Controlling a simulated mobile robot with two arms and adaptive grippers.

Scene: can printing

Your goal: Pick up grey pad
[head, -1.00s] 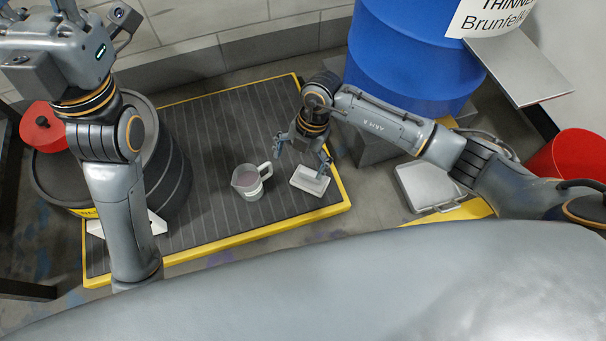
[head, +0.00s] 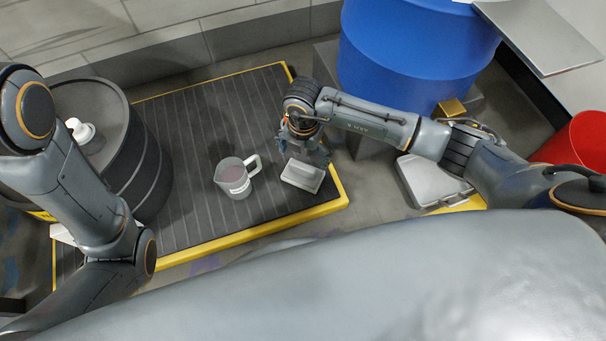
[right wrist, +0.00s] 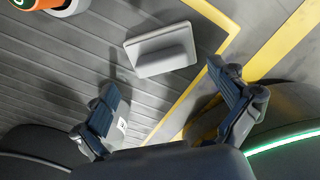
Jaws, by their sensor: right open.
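The grey pad (head: 302,175) lies on the ribbed dark platform near its front right corner. It is a light grey slab with a raised grip ridge, and it also shows in the right wrist view (right wrist: 161,50), ahead of the fingers. My right gripper (head: 306,150) is just behind the pad in the head view. In the right wrist view the right gripper (right wrist: 170,105) has its two fingers spread wide, with nothing between them. The pad is beyond the fingertips, apart from them. My left arm shows at the left, but its gripper is out of view.
A measuring jug (head: 236,178) stands on the platform (head: 190,215) left of the pad. A dark drum (head: 145,165) is at the left, a blue drum (head: 410,50) behind my right arm. A grey case (head: 425,180) lies right of the platform.

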